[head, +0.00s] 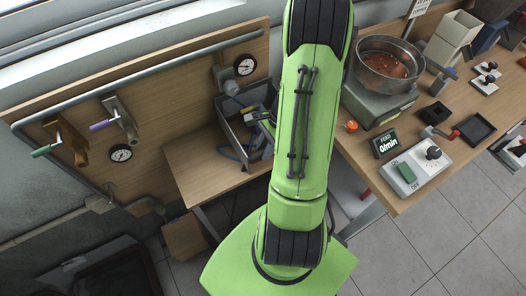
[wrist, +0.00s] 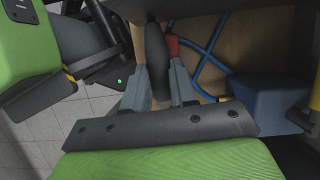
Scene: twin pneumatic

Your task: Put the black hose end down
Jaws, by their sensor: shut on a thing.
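In the wrist view, my gripper (wrist: 156,75) has its two grey fingers on either side of a black hose end (wrist: 155,48), shut on it. The hose end is a dark, rounded cylinder pointing away from the gripper. Its lower part is hidden between the fingers and the dark bracket. In the head view, my green arm hides most of the gripper, and the hose end cannot be made out there. The visible part of the gripper is by the right side of a grey bin (head: 229,132) on the small wooden table (head: 190,155).
A blue hose (wrist: 208,50) and a red piece (wrist: 173,44) lie close beyond the right finger. A panel with gauges (head: 121,153) and levers stands behind the table. The right workbench (head: 408,200) holds a metal bowl (head: 388,66), a display (head: 385,143) and a switch box (head: 415,168).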

